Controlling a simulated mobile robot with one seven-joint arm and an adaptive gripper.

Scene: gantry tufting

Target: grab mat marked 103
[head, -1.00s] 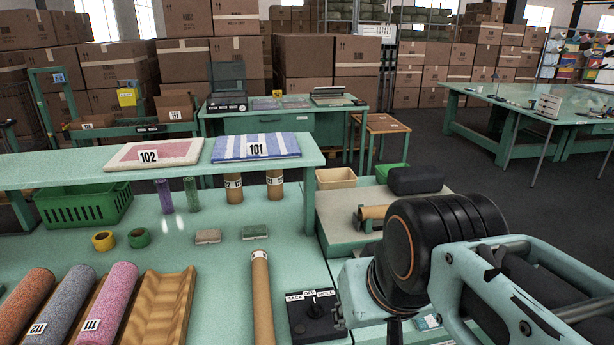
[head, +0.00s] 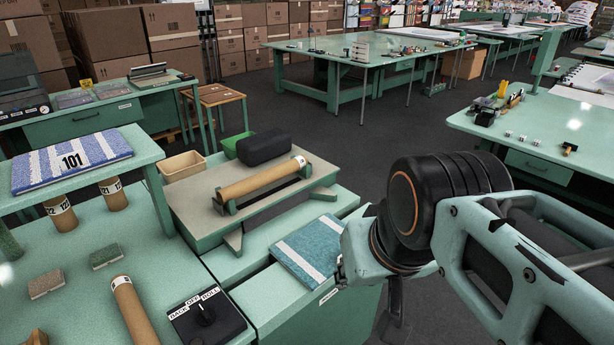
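No mat with a readable 103 mark shows in the head view. A teal mat with a white stripe (head: 296,244) lies flat on the low green bench right of centre; no number shows on it, and my arm hides its right end. A blue and white striped mat marked 101 (head: 110,146) lies on the raised shelf at the left. My arm crosses the right side of the picture, close to the teal mat. My gripper's fingers are not in view.
A roller stand (head: 260,182) with a brown tube and a dark bolster (head: 264,147) sit behind the teal mat. A black switch box (head: 206,316) stands left of it. Green tables (head: 335,60) stand farther back and at the right (head: 540,135). Dark floor between them is clear.

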